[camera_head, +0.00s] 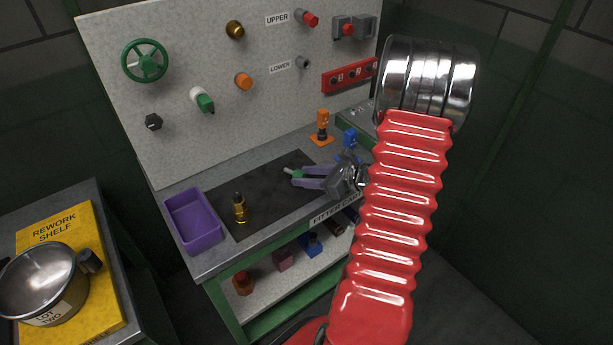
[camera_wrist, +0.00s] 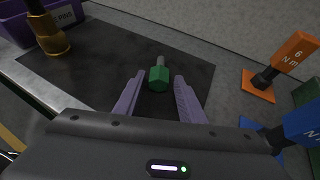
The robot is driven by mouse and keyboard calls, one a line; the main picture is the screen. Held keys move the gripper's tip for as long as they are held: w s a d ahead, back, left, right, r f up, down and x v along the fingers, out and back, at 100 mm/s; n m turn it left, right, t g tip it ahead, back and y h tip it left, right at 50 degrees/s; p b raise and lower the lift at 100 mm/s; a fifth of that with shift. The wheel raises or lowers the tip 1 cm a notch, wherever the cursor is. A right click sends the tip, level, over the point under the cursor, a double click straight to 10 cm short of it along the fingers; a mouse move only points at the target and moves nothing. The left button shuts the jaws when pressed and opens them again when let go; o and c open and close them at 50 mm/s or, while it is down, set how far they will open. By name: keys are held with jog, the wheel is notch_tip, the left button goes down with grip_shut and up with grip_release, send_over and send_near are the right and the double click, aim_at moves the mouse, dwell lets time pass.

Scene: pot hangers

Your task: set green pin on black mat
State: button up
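The green pin (camera_head: 294,173), with a hexagonal green head and a short grey shaft, is at the black mat (camera_head: 270,180). In the wrist view the pin (camera_wrist: 159,78) appears to lie on the mat (camera_wrist: 95,60), shaft pointing away. My gripper (camera_head: 299,176) is low over the mat's right part. Its two purple fingers (camera_wrist: 159,88) stand apart on either side of the green head, with a narrow gap visible on each side. Whether the pin touches the mat all along is hard to tell.
A brass pin (camera_head: 239,209) stands on the mat's left part, beside a purple bin (camera_head: 191,220). Orange (camera_head: 321,128) and blue (camera_head: 349,138) tools stand behind and right of my gripper. The pegboard (camera_head: 180,60) rises behind; the mat's middle is clear.

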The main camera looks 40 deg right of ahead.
jog(key=shift+o, duration=0.3)
jog(key=shift+s+d+r, duration=0.1)
jog(key=shift+s+r, duration=0.1)
jog(key=v, duration=1.1)
jog(key=shift+s, duration=0.25)
jog(key=shift+r, duration=0.1)
